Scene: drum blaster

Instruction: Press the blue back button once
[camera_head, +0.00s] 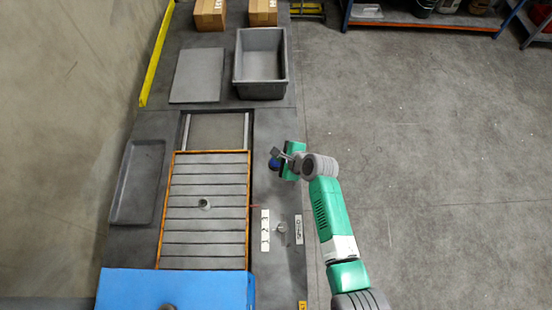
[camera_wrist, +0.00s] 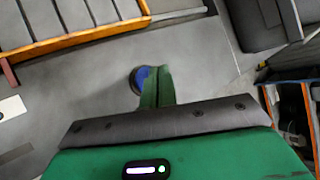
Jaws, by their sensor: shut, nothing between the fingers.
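The blue back button (camera_head: 274,163) is a round dome on the grey bench top, right of the slatted panel's far corner. In the wrist view the blue button (camera_wrist: 139,77) shows in part, just left of my fingertips, which hide its right side. My gripper (camera_head: 282,166) is shut and empty. In the wrist view its green fingers (camera_wrist: 157,88) lie together over the button's right edge. I cannot tell whether the fingertips touch the button or hover above it.
The orange-framed slatted panel (camera_head: 207,222) lies left of the button. A grey bin (camera_head: 284,70) stands farther back. White label strips (camera_head: 265,230) and a small knob (camera_head: 281,227) sit nearer on the bench. Open floor (camera_head: 430,150) lies to the right.

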